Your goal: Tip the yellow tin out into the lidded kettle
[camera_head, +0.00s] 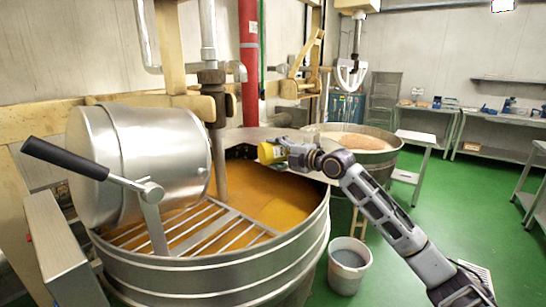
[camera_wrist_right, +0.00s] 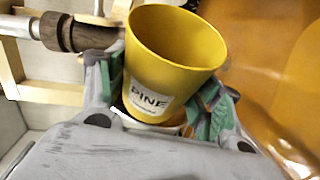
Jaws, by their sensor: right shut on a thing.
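The yellow tin (camera_head: 266,154) is in my right gripper (camera_head: 280,151), over the far right part of the front kettle (camera_head: 215,283). In the right wrist view the yellow tin (camera_wrist_right: 165,60) has a white label reading "PINE". Its open mouth shows a bare yellow inner wall; its bottom is hidden. The green-padded fingers of my right gripper (camera_wrist_right: 158,105) are shut on its sides. The front kettle holds an orange mass (camera_head: 270,195) and a bar grate. A big steel drum-shaped part with a black handle (camera_head: 65,158) stands tilted at its left. My left gripper is not in view.
A second kettle (camera_head: 378,157) with a paler filling stands behind, without a lid on it. A grey bucket (camera_head: 349,265) is on the green floor, right of the front kettle. A vertical pipe (camera_head: 219,150) rises at the front kettle's back. Tables stand at the right.

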